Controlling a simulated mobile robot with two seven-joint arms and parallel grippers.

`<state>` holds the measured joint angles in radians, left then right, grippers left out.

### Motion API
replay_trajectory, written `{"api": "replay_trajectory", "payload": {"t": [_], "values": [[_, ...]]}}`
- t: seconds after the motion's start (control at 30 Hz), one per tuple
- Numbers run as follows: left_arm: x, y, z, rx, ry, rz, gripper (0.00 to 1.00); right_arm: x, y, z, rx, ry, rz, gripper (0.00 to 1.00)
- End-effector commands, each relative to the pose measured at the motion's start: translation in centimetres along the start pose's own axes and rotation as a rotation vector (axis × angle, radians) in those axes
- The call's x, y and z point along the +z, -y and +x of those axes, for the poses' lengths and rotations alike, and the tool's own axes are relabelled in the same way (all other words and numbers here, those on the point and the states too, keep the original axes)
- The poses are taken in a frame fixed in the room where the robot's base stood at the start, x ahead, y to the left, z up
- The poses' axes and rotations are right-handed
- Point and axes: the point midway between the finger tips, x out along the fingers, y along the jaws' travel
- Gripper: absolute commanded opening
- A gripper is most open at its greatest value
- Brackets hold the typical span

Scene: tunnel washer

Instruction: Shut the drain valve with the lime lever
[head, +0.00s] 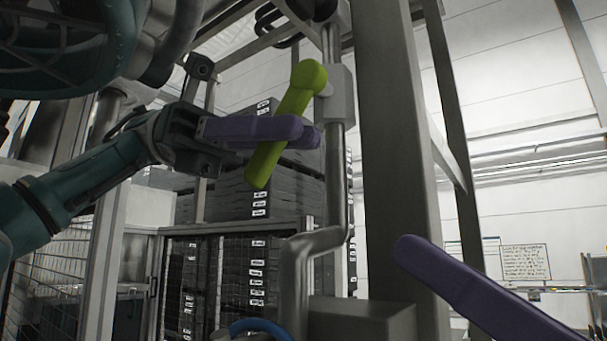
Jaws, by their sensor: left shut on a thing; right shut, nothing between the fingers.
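The lime lever (302,90) is mounted on a grey valve body (340,95) on a vertical metal pipe. It slants from its round pivot end at upper right down to its free end at lower left. My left gripper (290,132) comes in from the left with purple fingers shut around the middle of the lever. One finger lies in front of the lever, and a bit of purple shows behind it. My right gripper (415,255) shows as a purple finger at lower right, apart from the lever, shut and empty.
A thick grey post (395,150) stands right of the pipe. The pipe (305,262) bends lower down towards a grey box (365,318). Stacked dark crates (238,195) and a mesh cage stand behind. A notice board (520,262) hangs at the far right.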

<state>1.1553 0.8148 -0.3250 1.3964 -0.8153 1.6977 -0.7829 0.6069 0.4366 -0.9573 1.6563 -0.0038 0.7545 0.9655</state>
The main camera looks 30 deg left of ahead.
Motion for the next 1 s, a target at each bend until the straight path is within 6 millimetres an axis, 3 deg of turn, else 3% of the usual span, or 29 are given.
{"api": "replay_trajectory", "payload": {"t": [0.3, 0.5, 0.7, 1.0], "values": [[0.1, 0.1, 0.0, -0.003, 0.002, 0.002, 0.0, -0.1, 0.1, 7.0, -0.002, -0.003, -0.001, 0.0], [0.1, 0.1, 0.1, -0.003, 0.002, 0.002, 0.0, 0.0, 0.0, 9.8, 0.0, -0.001, -0.001, 0.0], [0.1, 0.1, 0.1, -0.004, 0.002, 0.002, 0.0, 0.0, 0.0, 10.9, 0.002, 0.0, -0.001, 0.0], [0.1, 0.1, 0.1, -0.004, 0.002, 0.002, 0.0, 0.0, -0.1, 11.0, 0.003, 0.0, -0.001, 0.0]]}}
